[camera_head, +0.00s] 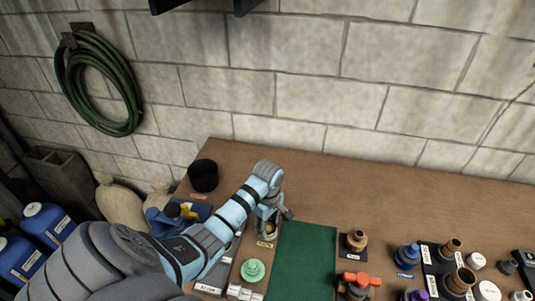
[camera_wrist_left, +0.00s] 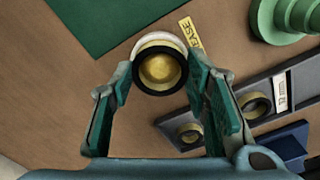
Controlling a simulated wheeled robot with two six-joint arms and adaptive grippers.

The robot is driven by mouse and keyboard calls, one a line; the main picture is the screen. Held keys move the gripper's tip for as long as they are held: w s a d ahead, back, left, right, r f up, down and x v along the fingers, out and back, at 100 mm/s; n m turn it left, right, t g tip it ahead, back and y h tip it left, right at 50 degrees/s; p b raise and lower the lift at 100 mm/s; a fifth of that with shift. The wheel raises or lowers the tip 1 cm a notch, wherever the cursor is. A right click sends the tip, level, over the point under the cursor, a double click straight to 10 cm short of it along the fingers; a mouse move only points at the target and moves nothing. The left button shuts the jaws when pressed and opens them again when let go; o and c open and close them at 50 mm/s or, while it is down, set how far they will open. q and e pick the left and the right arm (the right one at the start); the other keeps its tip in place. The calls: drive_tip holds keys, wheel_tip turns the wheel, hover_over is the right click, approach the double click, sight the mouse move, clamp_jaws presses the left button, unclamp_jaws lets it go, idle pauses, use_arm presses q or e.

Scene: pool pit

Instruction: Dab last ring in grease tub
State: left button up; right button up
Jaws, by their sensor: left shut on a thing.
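My left gripper (camera_head: 270,222) is over the bench near the yellow grease label (camera_head: 265,244). In the left wrist view its two fingers (camera_wrist_left: 160,78) are closed on a black ring (camera_wrist_left: 160,91). The ring lies directly over the grease tub, whose pale rim (camera_wrist_left: 155,37) shows behind it. Yellow-brown grease (camera_wrist_left: 160,67) shows through the ring's opening. I cannot tell whether the ring touches the grease. In the head view the gripper hides most of the tub and the ring. My right gripper is not in view.
A green mat (camera_head: 305,255) lies right of the gripper. A green stepped piece (camera_head: 252,271) stands in front. A grey tray (camera_wrist_left: 222,112) holds round pieces in slots. Brass fittings, an orange-handled valve (camera_head: 358,279) and caps stand at right.

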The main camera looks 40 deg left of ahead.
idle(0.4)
use_arm(q)
drive_tip(key=shift+r, duration=3.45)
